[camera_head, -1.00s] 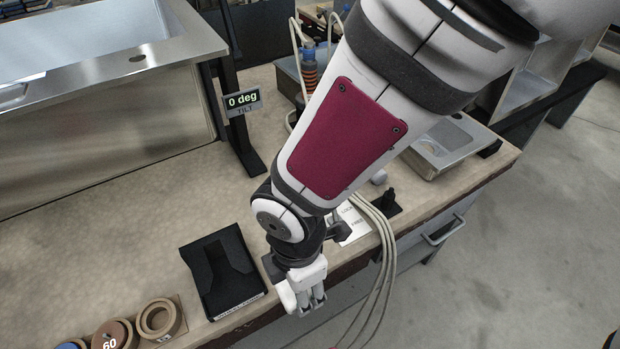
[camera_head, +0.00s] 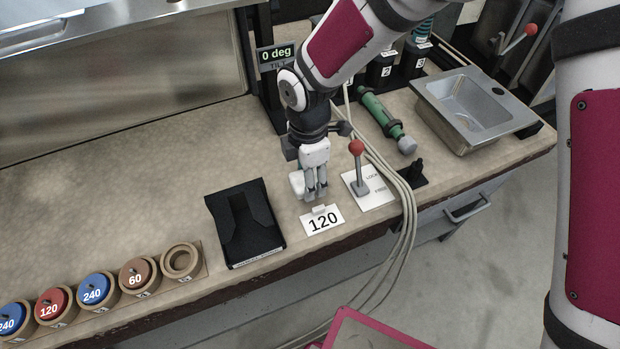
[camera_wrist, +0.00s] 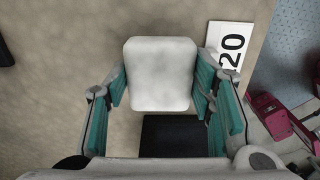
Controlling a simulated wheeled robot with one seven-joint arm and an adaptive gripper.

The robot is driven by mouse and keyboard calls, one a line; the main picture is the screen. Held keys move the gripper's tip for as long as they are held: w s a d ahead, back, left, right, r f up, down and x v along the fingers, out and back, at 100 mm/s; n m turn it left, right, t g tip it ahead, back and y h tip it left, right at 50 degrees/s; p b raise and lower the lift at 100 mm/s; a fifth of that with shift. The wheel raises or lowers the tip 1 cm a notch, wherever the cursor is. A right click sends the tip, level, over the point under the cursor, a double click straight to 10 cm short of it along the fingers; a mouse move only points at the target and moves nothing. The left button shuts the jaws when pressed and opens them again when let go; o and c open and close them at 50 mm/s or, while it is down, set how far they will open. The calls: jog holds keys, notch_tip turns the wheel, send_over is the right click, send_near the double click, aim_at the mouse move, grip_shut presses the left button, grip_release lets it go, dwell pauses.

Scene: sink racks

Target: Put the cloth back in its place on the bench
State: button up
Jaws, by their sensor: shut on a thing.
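A pale, rounded pad (camera_wrist: 160,75), which looks like the cloth, sits between the teal finger pads in the wrist view. My gripper (camera_head: 314,194) is shut on it. In the head view my gripper points down over the bench (camera_head: 130,180), just behind the white "120" card (camera_head: 322,221) and right of the black holder (camera_head: 243,225). The card also shows in the wrist view (camera_wrist: 231,45). The fingers hide most of the cloth in the head view. I cannot tell whether the cloth touches the bench. No marked spot for the cloth is clear.
A red-knobbed lever (camera_head: 357,160) on a white plate stands close right of my gripper. Cables hang over the front edge beyond it. A green tool (camera_head: 385,120) and a small metal basin (camera_head: 475,105) lie farther right. Several numbered round pots line the front left. The middle left is clear.

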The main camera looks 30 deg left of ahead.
jog(key=shift+f, duration=1.25)
jog(key=shift+f, duration=0.15)
jog(key=o, duration=0.8)
jog(key=shift+o, duration=0.2)
